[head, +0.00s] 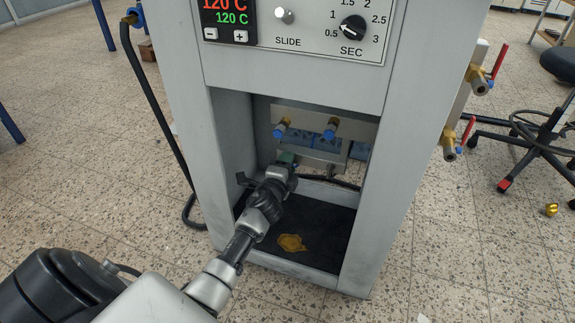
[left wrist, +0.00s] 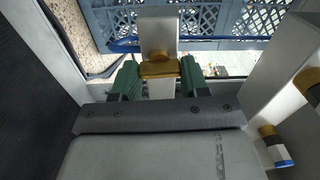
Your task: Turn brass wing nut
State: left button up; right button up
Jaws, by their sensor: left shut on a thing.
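The brass wing nut (left wrist: 160,69) shows in the left wrist view, on a grey metal upright bar. My left gripper (left wrist: 158,78) has its green-padded fingers on either side of it and is shut on it. In the head view my left gripper (head: 288,160) reaches into the open bay of the grey machine (head: 220,130), below the fittings. There the gripper hides the wing nut. My right gripper is not in either view.
Two blue-tipped brass fittings, left (head: 281,130) and right (head: 330,129), sit just above the gripper. The bay's side walls are close. A yellow-brown puddle (head: 291,243) lies on its dark floor. Red-handled valves (head: 478,80) stick out at the machine's right side.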

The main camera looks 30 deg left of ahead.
pick_arm(q)
jog(key=shift+f, duration=0.1)
jog(key=o, duration=0.9)
